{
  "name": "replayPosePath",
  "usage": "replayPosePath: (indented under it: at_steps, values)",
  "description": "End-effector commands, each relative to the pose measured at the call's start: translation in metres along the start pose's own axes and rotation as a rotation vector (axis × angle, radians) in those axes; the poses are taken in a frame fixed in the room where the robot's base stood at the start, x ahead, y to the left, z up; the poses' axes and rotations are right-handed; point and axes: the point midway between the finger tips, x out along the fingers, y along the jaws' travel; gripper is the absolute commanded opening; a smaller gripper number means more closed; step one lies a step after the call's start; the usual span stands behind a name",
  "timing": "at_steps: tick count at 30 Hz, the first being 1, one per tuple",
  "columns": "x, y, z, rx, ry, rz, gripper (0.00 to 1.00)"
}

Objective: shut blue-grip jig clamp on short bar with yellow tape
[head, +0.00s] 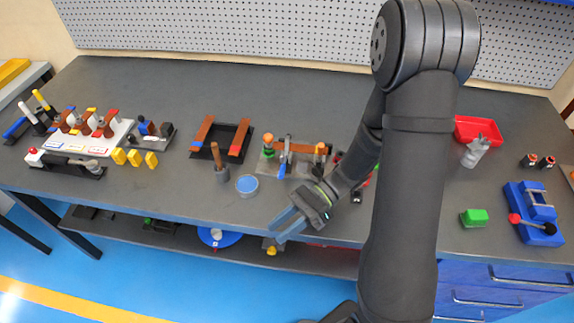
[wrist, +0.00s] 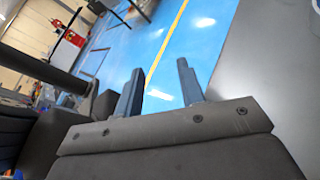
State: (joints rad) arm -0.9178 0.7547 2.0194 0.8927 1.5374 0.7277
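The jig (head: 268,168) stands on the bench near the middle in the head view, with a copper-coloured bar (head: 304,146) across its back. A grey clamp lever (head: 288,145) stands upright at the jig, and a small blue grip (head: 282,171) shows at its front. Whether the clamp touches the bar is too small to tell, and I cannot make out yellow tape on it. My gripper (head: 279,227) is in front of the jig, over the bench's front edge, apart from the clamp. In the wrist view my gripper (wrist: 161,70) has its fingers apart with nothing between them, facing the floor.
A blue round tin (head: 247,185) and a cup with a wooden handle (head: 220,164) stand left of the jig. A dark frame with copper bars (head: 222,138) is behind them. A red tray (head: 478,131) and blue device (head: 535,213) are right. My arm hides part of the bench.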

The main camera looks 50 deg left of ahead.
Motion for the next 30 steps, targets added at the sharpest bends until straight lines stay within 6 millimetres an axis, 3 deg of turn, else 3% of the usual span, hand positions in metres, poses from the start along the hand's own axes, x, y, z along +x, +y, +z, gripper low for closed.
replayPosePath:
  at_steps: [1,3,6,12,16,20,23,27,30]
  values:
    - [0.018,0.016,-0.007,-0.013,0.075,0.121,0.36]
    - [0.033,0.038,-0.020,-0.030,0.180,0.281,0.36]
    - [0.043,0.067,-0.037,-0.058,0.330,0.504,0.36]
    - [0.035,0.107,-0.065,-0.118,0.616,0.904,0.36]
    - [0.018,0.118,-0.076,-0.162,0.804,1.154,0.36]
    - [-0.005,0.116,-0.078,-0.217,1.020,1.425,0.36]
    - [-0.021,0.103,-0.072,-0.266,1.195,1.631,0.36]
    - [-0.032,0.073,-0.053,-0.343,1.451,1.910,0.36]
    - [-0.029,0.047,-0.032,-0.406,1.642,2.100,0.36]
